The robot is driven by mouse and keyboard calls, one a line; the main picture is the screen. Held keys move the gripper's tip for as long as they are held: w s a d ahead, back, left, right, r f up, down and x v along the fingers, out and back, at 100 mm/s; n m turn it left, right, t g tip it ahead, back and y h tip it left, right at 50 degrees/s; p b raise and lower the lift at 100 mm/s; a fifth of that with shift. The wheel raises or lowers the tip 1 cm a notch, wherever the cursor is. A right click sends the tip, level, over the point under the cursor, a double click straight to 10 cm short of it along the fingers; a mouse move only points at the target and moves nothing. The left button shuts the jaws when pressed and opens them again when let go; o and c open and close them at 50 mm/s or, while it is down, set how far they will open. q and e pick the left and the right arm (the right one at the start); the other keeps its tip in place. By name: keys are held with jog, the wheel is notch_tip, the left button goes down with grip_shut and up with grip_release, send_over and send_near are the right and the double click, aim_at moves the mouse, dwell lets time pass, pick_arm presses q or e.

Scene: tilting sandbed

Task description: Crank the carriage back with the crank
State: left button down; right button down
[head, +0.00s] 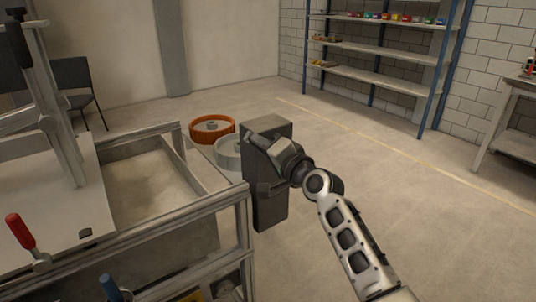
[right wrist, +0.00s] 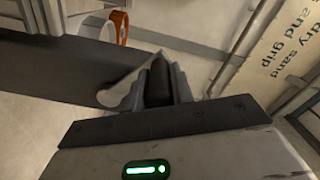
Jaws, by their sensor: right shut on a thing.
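My right gripper (head: 264,150) is at the near right end of the sandbed, against a tall dark grey housing (head: 270,212). In the right wrist view its two fingers (right wrist: 157,86) are shut on the black crank handle (right wrist: 160,80). A pale crank arm (right wrist: 117,94) shows beside the fingers. In the head view my gripper hides the handle. The carriage looks to be the grey upright frame (head: 52,95) over the bed at the far left, partly cut off by the picture edge. My left gripper is not in view.
The sandbed (head: 180,143) has a metal frame and pale sand. A red-handled lever (head: 20,232) and a blue handle (head: 110,287) are at its near side. The floor to the right is clear.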

jog(key=shift+w+d+r, duration=0.15)
jog(key=shift+d+r, duration=0.05)
jog(key=shift+r, duration=0.4)
jog(key=c, duration=1.2)
grip_release()
jog(key=shift+f, duration=0.1)
jog(key=shift+f, duration=0.1)
jog(key=shift+s+d, duration=0.2)
jog(key=shift+s, duration=0.05)
jog(key=v, duration=1.5)
jog(key=shift+s, duration=0.15)
